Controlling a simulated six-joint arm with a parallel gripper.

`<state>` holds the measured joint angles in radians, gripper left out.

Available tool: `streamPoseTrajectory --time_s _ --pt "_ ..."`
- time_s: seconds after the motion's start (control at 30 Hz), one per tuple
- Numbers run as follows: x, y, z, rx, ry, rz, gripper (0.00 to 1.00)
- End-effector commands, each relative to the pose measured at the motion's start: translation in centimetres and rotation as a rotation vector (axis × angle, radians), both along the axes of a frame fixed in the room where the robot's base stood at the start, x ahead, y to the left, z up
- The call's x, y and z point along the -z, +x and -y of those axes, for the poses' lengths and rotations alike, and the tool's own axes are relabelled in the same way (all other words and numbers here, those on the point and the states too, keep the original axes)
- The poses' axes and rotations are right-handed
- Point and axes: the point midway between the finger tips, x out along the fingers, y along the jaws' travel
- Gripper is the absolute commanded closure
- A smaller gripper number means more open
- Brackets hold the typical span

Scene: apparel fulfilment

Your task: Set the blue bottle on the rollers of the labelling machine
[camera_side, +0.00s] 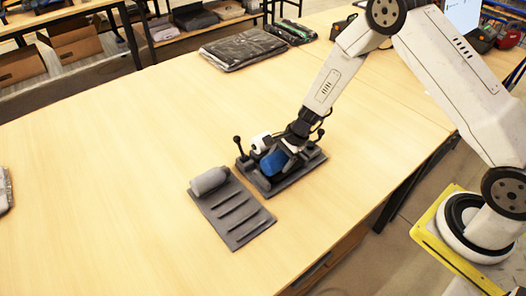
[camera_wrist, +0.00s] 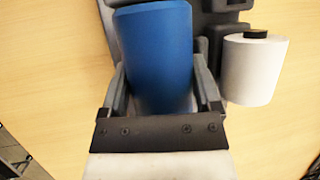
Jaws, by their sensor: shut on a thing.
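The blue bottle (camera_wrist: 158,50) fills the space between the fingers of my gripper (camera_wrist: 165,92) in the wrist view. In the side view the bottle (camera_side: 273,163) is low over the dark labelling machine (camera_side: 292,176), with my gripper (camera_side: 284,148) shut on it from above. The bottle appears to lie on its side. Its contact with the rollers is hidden by the bottle and gripper, so I cannot tell whether it rests on them. A white label roll (camera_wrist: 255,70) stands on the machine beside the bottle; it also shows in the side view (camera_side: 261,142).
A grey ridged rack (camera_side: 232,212) with a grey cylinder (camera_side: 209,181) on it lies left of the machine. Dark bagged garments (camera_side: 243,49) lie at the back.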

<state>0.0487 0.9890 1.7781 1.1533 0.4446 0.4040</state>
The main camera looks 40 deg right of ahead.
Motion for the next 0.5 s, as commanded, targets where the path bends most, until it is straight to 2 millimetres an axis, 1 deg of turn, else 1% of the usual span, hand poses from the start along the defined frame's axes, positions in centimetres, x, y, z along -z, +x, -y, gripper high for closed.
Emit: streamPoseTrajectory --time_s 0.03,0.3,0.33,0.37,0.5 --pt "0.33 -0.19 0.02 0.002 -0.003 -0.006 0.79" --pt "0.47 -0.29 0.04 0.004 -0.004 -0.009 0.79" --pt "0.47 -0.31 0.05 0.003 -0.004 -0.010 0.10" --pt "0.48 -0.32 0.05 0.003 -0.004 -0.010 0.00" --pt "0.47 -0.29 0.06 0.004 -0.004 -0.009 0.00"
